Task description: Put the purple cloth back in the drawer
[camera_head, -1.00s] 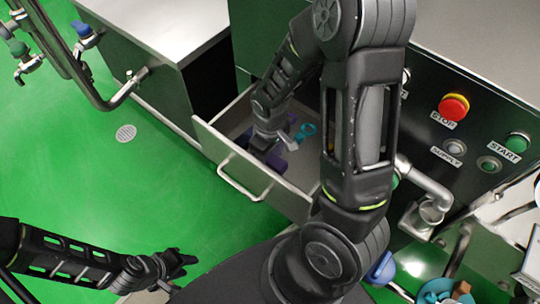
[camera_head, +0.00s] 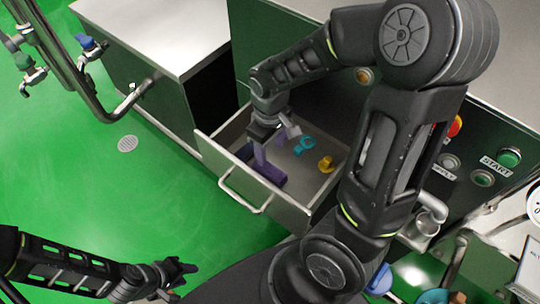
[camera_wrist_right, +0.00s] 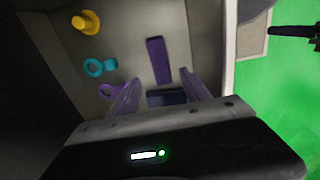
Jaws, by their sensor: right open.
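The purple cloth (camera_head: 270,173) lies as a flat folded strip on the floor of the open drawer (camera_head: 287,213), near its front wall. In the right wrist view the cloth (camera_wrist_right: 157,60) lies ahead of the fingers, apart from them as far as I can see. My right gripper (camera_head: 276,142) is above the drawer, pointing down, its fingers spread and empty; they also show in the wrist view (camera_wrist_right: 160,88). My left gripper (camera_head: 183,270) hangs over the green floor at lower left, away from the drawer; its finger opening is unclear.
The drawer also holds a yellow piece (camera_head: 326,164), a teal piece (camera_head: 303,146), a purple ring-like piece (camera_wrist_right: 111,90) and a dark blue block (camera_wrist_right: 167,97). The drawer handle (camera_head: 243,193) faces the open floor. A button panel (camera_head: 492,165) is at the right.

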